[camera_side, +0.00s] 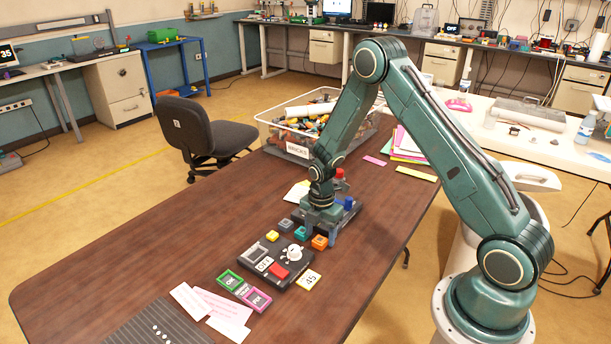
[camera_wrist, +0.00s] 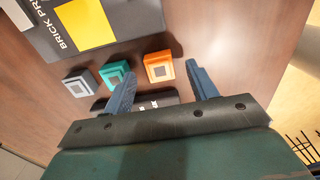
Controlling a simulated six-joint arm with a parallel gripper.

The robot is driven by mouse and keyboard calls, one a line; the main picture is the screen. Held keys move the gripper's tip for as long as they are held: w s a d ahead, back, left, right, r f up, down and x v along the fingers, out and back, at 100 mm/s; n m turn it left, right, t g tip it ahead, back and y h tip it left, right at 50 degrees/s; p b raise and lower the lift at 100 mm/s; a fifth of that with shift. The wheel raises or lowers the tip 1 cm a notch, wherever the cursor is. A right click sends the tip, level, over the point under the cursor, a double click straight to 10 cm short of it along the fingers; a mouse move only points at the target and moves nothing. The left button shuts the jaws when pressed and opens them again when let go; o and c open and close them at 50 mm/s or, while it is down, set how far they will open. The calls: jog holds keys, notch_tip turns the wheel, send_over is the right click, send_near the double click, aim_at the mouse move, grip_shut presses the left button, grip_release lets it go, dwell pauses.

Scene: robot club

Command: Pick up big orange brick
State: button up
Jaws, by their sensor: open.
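The orange brick (camera_wrist: 159,66) is a small squarish block with a grey square on its face. In the side view it sits on the brown table (camera_side: 130,262) at the right end of a short row, next to a teal brick (camera_side: 301,233); a grey brick (camera_side: 286,225) is beyond that. My gripper (camera_wrist: 159,71) is open and empty, pointing down. In the wrist view the orange brick shows between its two blue-grey fingers, nearer the right one. The left finger overlaps the teal brick's lower edge in the picture. I cannot tell the fingertips' exact height.
A black device (camera_side: 262,252) with a red button, white knob and yellow block is close in front of the row. A red piece (camera_side: 340,174) and a blue piece (camera_side: 349,203) stand behind my gripper. A bin of bricks (camera_side: 293,150) is further back.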

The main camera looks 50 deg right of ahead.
aim_at(320, 238)
jog(key=shift+f, duration=0.6)
jog(key=c, duration=1.1)
jog(key=shift+o, duration=0.2)
jog(key=shift+r, duration=0.1)
notch_tip(320, 238, up, 20)
jog(key=shift+d+f, duration=0.1)
jog(key=shift+f, duration=0.1)
dwell(0.4)
